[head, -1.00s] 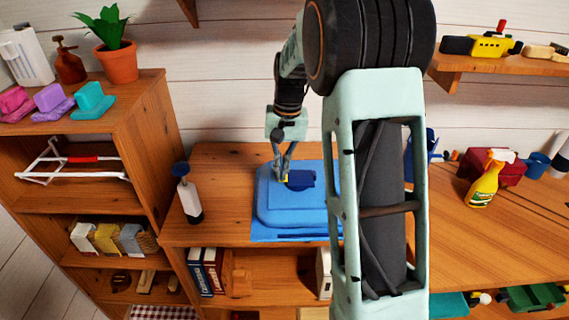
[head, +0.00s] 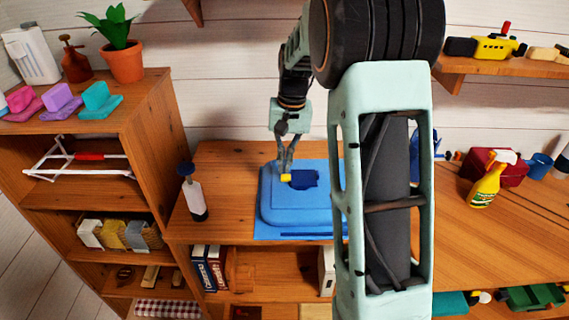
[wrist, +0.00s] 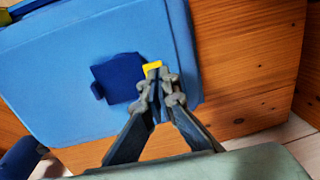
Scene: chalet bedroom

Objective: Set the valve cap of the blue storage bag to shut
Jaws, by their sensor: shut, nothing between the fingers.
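The blue storage bag (head: 270,215) lies flat on the wooden desk top, partly hidden by my arm in the head view; it also shows in the wrist view (wrist: 50,75). On it is the dark blue valve cap (head: 303,180), a squarish flap in the wrist view (wrist: 120,80). A small yellow part (head: 286,178) shows beside the cap, at its right in the wrist view (wrist: 152,67). I cannot tell whether the cap is fully seated. My gripper (head: 283,167) is shut and empty, its fingertips (wrist: 158,80) right by the yellow part; contact is unclear.
A white pump bottle with a dark top (head: 192,193) stands left of the bag. A shelf unit (head: 150,110) rises at the left. The desk beside the bag has some bare wood.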

